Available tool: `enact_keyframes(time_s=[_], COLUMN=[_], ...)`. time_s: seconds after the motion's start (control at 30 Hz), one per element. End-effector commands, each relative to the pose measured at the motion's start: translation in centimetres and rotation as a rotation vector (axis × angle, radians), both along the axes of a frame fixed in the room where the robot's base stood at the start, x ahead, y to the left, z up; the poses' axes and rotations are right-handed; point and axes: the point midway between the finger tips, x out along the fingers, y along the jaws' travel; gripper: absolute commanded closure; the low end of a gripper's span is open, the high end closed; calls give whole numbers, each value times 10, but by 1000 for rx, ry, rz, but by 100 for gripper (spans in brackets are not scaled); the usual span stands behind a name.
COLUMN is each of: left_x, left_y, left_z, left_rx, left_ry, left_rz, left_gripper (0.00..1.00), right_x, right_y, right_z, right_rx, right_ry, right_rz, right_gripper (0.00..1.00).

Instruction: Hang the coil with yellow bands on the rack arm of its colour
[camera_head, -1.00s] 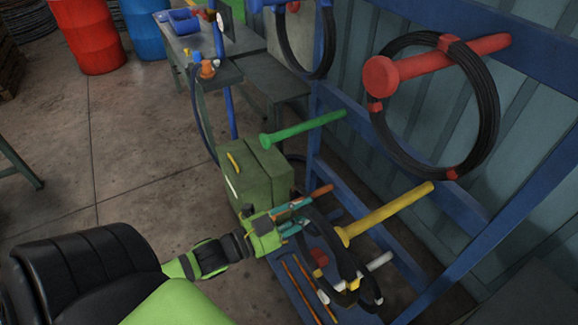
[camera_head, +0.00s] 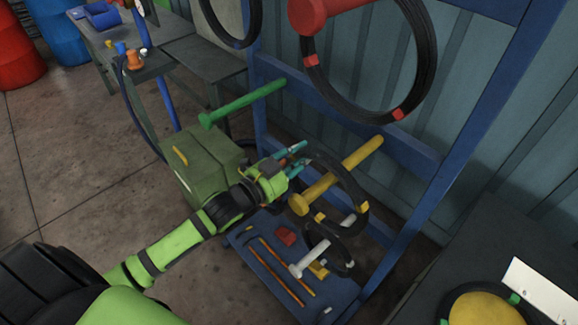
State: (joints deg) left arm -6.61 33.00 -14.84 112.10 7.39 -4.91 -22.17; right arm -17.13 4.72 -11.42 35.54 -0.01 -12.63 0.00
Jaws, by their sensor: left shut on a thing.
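My left gripper (camera_head: 293,160) is shut on the upper edge of the black coil with yellow bands (camera_head: 349,186), beside the yellow rack arm (camera_head: 352,168). Yellow bands show low on the coil. The coil overlaps the yellow arm, whose knobbed end sticks out toward me at the coil's left. The coil looks to be around the arm, but I cannot tell whether it rests on it. My right gripper is not in view.
The green rack arm (camera_head: 240,102) is empty. A coil with red bands hangs on the red arm (camera_head: 312,15). A white arm (camera_head: 310,259) is below, over a blue base (camera_head: 262,275) with tools. A green box (camera_head: 200,165) stands beside my left forearm. A dark table (camera_head: 480,235) is at right.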

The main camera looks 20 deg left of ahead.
Motion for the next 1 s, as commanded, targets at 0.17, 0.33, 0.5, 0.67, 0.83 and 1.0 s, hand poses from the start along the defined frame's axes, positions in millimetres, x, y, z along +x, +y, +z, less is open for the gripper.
enact_keyframes(time_s=[0.17, 0.33, 0.5, 0.67, 0.83, 1.0], left_x=[22, 32, 32, 32, 32, 32], left_y=[-9, -13, -13, -13, -13, -13], left_z=[2, -10, -24, -31, -33, -33], left_rx=[-9, -8, -8, -7, -8, -8], left_ry=[-12, -7, -8, -10, -10, -10], left_rz=[-2, -2, -2, -2, -2, -2], left_gripper=[100, 100, 100, 100, 100, 100], right_x=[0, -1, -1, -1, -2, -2], right_y=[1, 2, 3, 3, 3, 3], right_z=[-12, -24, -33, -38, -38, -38], right_rx=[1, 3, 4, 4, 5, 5], right_ry=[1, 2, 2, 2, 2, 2], right_rz=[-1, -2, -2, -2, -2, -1], right_gripper=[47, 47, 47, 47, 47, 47])
